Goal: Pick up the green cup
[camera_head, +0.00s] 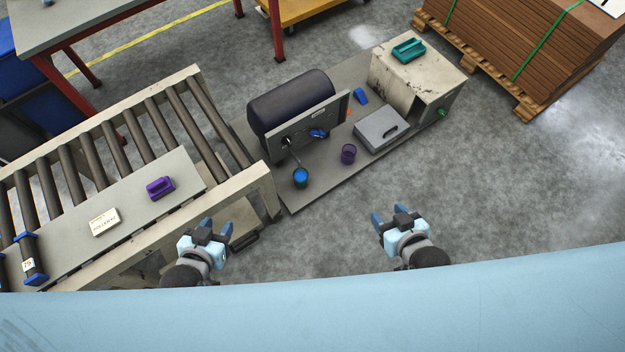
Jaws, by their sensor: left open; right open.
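A small dark green cup (301,184) with bright blue inside it stands on the grey platform of the press (295,199), below a spout. My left gripper (217,226) is open and empty, below and to the left of the cup, beside the conveyor. My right gripper (390,212) is open and empty, below and to the right of the cup. Both grippers are well apart from the cup.
A purple cup (348,154) and a grey box with a handle (381,129) stand on the platform to the right. A dark cylinder (291,101) lies behind. A roller conveyor (117,171) is at left. The floor between the grippers is clear.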

